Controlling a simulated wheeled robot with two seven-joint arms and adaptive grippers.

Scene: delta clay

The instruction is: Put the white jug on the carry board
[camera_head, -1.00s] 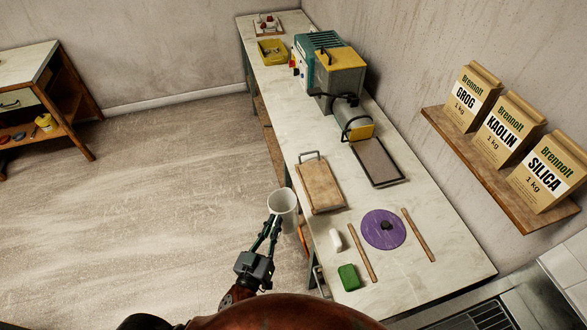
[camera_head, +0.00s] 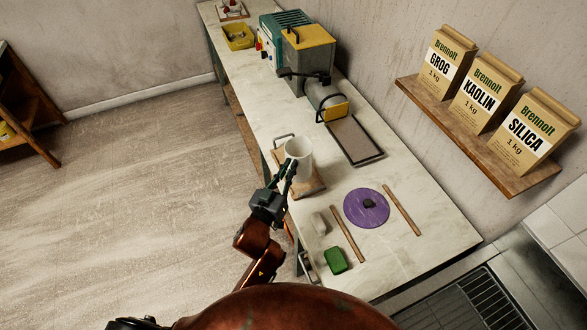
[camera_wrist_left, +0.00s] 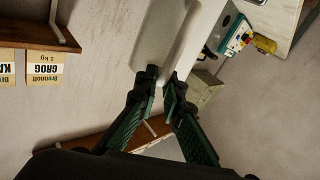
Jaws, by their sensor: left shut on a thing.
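The white jug (camera_head: 299,153) is upright, over the wooden carry board (camera_head: 316,184) in the head view. I cannot tell whether it touches the board or hangs just above it. My left gripper (camera_head: 284,180) is shut on the jug at its near side. In the left wrist view the fingertips (camera_wrist_left: 161,78) close on the white jug (camera_wrist_left: 150,35). The jug hides much of the board; the board's metal handle shows behind it.
A purple disc (camera_head: 366,208) lies right of the board, between two wooden sticks (camera_head: 347,234) (camera_head: 402,210). A white block (camera_head: 319,223) and a green block (camera_head: 335,260) lie nearer. A dark-framed tray (camera_head: 354,140) and a machine (camera_head: 306,60) stand behind.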

